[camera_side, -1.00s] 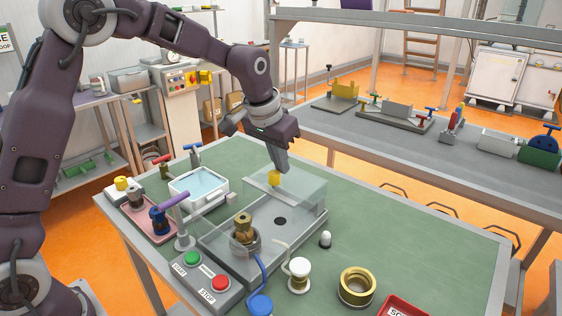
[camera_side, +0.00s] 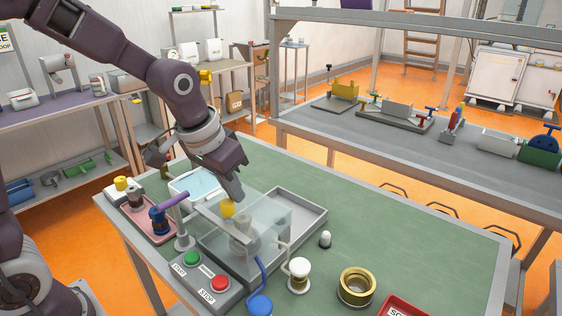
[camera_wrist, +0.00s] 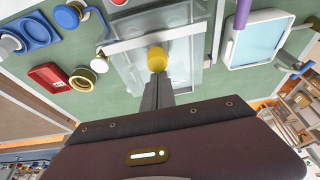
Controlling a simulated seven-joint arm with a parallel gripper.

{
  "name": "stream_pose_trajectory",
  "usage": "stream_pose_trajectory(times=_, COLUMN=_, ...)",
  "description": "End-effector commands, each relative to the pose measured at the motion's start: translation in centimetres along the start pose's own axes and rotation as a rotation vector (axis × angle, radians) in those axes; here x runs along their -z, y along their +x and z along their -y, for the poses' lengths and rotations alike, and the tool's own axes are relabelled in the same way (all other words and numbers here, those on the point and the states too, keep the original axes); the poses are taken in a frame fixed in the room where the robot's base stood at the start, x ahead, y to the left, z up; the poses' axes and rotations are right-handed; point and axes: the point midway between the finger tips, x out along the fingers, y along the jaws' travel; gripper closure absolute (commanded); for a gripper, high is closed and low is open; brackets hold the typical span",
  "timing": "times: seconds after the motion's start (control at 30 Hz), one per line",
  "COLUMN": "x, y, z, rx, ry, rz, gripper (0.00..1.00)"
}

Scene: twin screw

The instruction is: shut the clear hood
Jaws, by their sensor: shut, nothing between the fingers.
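The clear hood (camera_side: 268,212) sits over the left part of the grey tray (camera_side: 305,217) and covers the brass fitting (camera_side: 243,238), which shows faintly through it. The hood's yellow knob (camera_side: 228,209) is on its upper left. My gripper (camera_side: 237,196) is shut and empty, with its fingertips just at the right side of the knob; I cannot tell whether they touch. In the wrist view the shut fingers (camera_wrist: 157,82) point at the yellow knob (camera_wrist: 156,58), with the clear hood (camera_wrist: 187,72) around it.
The START/STOP button box (camera_side: 205,279) stands in front of the tray. A purple-handled lever (camera_side: 172,204) and a water basin (camera_side: 197,187) are to the left. A white-capped post (camera_side: 299,270) and a brass ring (camera_side: 357,287) stand at the front.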

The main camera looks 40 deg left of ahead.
Motion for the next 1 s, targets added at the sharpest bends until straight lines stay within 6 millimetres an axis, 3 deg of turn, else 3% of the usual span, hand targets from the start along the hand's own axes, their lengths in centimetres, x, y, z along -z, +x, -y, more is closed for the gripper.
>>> stream_pose_trajectory(times=0.03, x=-0.9, y=0.2, z=0.0, rx=0.001, ry=0.004, rz=0.029, gripper=1.0)
stream_pose_trajectory(times=0.13, x=-0.4, y=0.4, z=0.0, rx=0.001, ry=0.004, rz=0.029, gripper=1.0)
stream_pose_trajectory(times=0.3, x=3.7, y=1.7, z=0.0, rx=0.0, ry=0.002, rz=0.01, gripper=1.0)
stream_pose_trajectory(times=0.5, x=4.0, y=-4.6, z=0.0, rx=0.001, ry=0.0, rz=-0.003, gripper=1.0)
stream_pose_trajectory(times=0.63, x=4.0, y=-7.2, z=0.0, rx=0.0, ry=0.001, rz=-0.001, gripper=1.0)
stream_pose_trajectory(times=0.77, x=3.8, y=-8.5, z=0.0, rx=0.0, ry=0.001, rz=-0.001, gripper=1.0)
stream_pose_trajectory(times=0.87, x=1.0, y=-10.7, z=0.1, rx=0.005, ry=0.003, rz=-0.024, gripper=1.0)
stream_pose_trajectory(times=1.0, x=-7.2, y=-13.7, z=0.4, rx=0.01, ry=0.002, rz=-0.08, gripper=1.0)
